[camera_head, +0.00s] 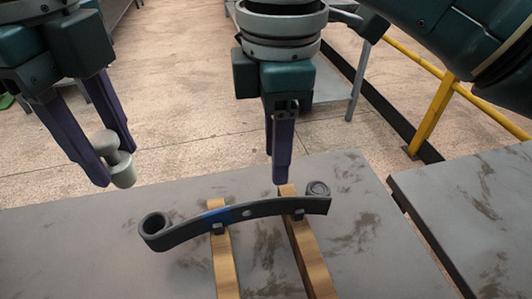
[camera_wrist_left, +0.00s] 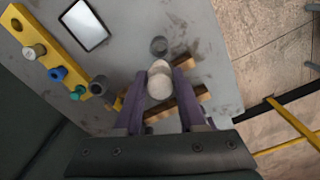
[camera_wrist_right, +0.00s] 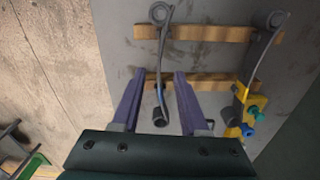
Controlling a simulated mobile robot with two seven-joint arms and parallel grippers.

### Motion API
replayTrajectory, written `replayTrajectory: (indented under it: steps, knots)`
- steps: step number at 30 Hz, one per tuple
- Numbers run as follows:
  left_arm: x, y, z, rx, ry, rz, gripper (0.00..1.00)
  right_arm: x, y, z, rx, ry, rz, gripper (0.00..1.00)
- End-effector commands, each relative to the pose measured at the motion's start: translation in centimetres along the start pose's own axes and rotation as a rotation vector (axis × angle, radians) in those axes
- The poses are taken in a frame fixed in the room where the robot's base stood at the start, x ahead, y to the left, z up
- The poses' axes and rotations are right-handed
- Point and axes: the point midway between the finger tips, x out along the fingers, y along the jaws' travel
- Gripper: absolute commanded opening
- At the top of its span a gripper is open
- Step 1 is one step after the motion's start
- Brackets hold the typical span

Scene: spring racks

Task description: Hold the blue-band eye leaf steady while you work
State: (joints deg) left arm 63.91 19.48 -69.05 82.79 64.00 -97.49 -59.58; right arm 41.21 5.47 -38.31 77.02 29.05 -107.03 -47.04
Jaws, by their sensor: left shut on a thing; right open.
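The blue-band eye leaf (camera_head: 180,231) is a dark curved strip with a rolled eye at each end and a blue band left of its middle. It lies across two wooden strips on the grey table. My left gripper (camera_head: 112,162) is shut on a pale spool-shaped part (camera_head: 122,173), held beyond the leaf's left end; the part also shows in the left wrist view (camera_wrist_left: 159,82). My right gripper (camera_head: 279,182) is open near the leaf's right part. In the right wrist view, the leaf (camera_wrist_right: 165,45) appears between the spread fingers (camera_wrist_right: 159,74); contact is not visible.
The wooden strips (camera_head: 225,262) rest on the table (camera_head: 75,255). A second eye leaf (camera_wrist_right: 257,55) lies near a yellow rack (camera_wrist_left: 45,45) with several bushings. A dark-rimmed pale tray (camera_wrist_left: 84,25) lies beside the rack. Another table (camera_head: 470,195) stands at right.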

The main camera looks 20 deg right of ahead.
Motion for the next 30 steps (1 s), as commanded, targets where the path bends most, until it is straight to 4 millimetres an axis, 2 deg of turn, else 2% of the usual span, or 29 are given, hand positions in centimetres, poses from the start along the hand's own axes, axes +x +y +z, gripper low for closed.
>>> replayTrajectory:
  steps: [6, 12, 18, 28, 30]
  knots:
    - [0.0, 0.0, 0.0, 0.000, 0.000, 0.000, 0.00, 4.6, -0.2, 0.0, 0.001, -0.002, -0.006, 0.44]
    - [0.0, 0.0, 0.0, 0.000, 0.000, 0.000, 0.00, 8.2, -0.2, 0.0, 0.001, -0.001, -0.003, 0.44]
    - [0.0, 0.0, 0.0, 0.000, 0.000, 0.000, 0.00, 9.8, -0.1, 0.0, 0.001, 0.000, -0.002, 0.44]
    - [0.0, 0.0, 0.0, 0.000, 0.000, 0.000, 0.00, 10.2, -0.1, 0.0, 0.001, 0.001, 0.000, 0.44]
    - [0.0, 0.0, 0.0, 0.000, 0.000, 0.000, 0.00, 10.2, -0.1, 0.0, 0.001, 0.001, 0.000, 0.38]
